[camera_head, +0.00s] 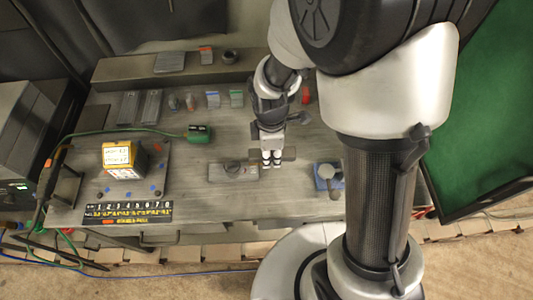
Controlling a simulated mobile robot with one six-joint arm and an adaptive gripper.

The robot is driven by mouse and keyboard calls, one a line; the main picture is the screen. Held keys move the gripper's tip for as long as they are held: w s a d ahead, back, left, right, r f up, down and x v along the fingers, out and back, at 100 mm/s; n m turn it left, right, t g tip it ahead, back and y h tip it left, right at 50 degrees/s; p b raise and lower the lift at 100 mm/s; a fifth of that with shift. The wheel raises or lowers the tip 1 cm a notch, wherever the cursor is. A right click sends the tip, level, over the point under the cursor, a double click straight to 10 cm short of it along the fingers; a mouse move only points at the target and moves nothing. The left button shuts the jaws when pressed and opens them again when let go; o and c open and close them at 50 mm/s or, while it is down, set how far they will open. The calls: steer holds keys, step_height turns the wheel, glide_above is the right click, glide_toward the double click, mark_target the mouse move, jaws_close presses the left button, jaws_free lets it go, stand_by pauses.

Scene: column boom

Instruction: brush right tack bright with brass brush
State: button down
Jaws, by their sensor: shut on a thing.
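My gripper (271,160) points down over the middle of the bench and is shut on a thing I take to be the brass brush. A dull grey-brown bar (289,154) shows just right of the fingers, perhaps its handle; the bristles cannot be made out. A flat grey plate (216,174) lies left of and close to the fingers, with a darker rounded piece (234,168) on it. The right tack is too small to tell, or is hidden by the gripper. Whether the brush touches the plate cannot be told.
A yellow-white box (118,158) stands on a dark board at left, behind a numbered strip (128,210). A green clamp (199,132) with cable lies near the middle. A blue item (324,178) with a grey head stands at right. Small parts line the back.

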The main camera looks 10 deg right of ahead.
steer(key=shift+f, duration=0.15)
steer(key=shift+a+f+b, duration=0.35)
steer(key=shift+f+b, duration=0.35)
steer(key=shift+f, duration=0.15)
steer(key=shift+a+f+b, duration=0.3)
steer(key=shift+f+b, duration=0.4)
steer(key=shift+f, duration=0.2)
steer(key=shift+a+f+b, duration=0.35)
steer(key=shift+f+b, duration=0.35)
steer(key=shift+f, duration=0.15)
steer(key=shift+f, duration=0.3)
